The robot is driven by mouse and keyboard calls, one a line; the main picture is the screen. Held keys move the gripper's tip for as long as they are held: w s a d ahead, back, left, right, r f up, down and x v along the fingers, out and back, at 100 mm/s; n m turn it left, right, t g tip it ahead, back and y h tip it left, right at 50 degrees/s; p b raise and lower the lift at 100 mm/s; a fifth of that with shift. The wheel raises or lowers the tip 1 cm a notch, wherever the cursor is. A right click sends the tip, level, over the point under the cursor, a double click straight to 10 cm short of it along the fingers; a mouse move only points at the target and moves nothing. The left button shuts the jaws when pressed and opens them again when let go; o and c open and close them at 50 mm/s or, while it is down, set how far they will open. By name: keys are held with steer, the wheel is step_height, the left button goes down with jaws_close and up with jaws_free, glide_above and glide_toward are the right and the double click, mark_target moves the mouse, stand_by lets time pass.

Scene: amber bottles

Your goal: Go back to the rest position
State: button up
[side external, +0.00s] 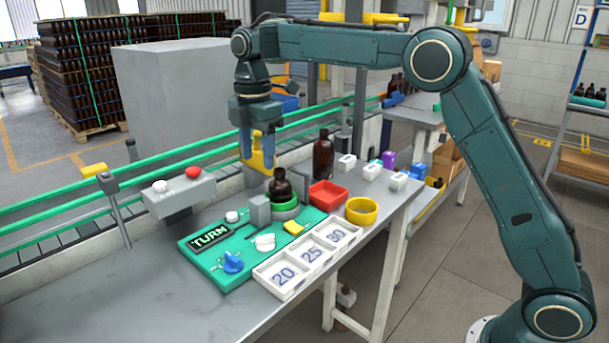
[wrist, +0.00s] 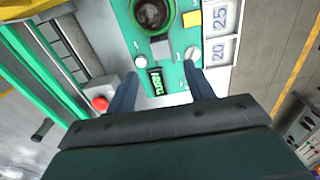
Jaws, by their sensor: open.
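My gripper (side external: 257,147) hangs above the back of the workbench, fingers pointing down, open and with nothing between them. In the wrist view its two blue fingers (wrist: 158,85) are spread apart over the green board. A short amber bottle (side external: 280,185) stands in a green ring holder (side external: 286,209) on the board; in the wrist view the bottle (wrist: 152,14) shows from above at the top edge. A taller amber bottle (side external: 323,155) stands upright behind it. My gripper is above and apart from both bottles.
The green board (side external: 205,262) carries a TURM display and knobs. A white tray (side external: 268,272) marked 20, 25, 30 lies in front. A red tray (side external: 328,194) and yellow bowl (side external: 361,211) stand to the right. A button box (side external: 178,194) and green conveyor rails (side external: 60,241) lie left and behind.

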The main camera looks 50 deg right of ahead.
steer(key=shift+s+r, duration=0.1)
steer(key=s+d+r+m+t, duration=0.1)
steer(key=s+d+r+m, duration=0.2)
steer(key=s, duration=0.5)
steer(key=s+d+r+m+t, duration=0.2)
steer(key=s+r+m, duration=0.3)
steer(key=s, duration=0.4)
steer(key=s+d+f+m+t, duration=0.1)
steer(key=s+f+m, duration=0.3)
steer(key=s, duration=0.5)
steer(key=s+d+f+m+t, duration=0.1)
steer(key=s+f+m, duration=0.3)
steer(key=s, duration=0.5)
steer(key=shift+s+d+f+m+t, duration=0.2)
steer(key=shift+s+f+m+t, duration=0.15)
steer(key=shift+m, duration=0.65)
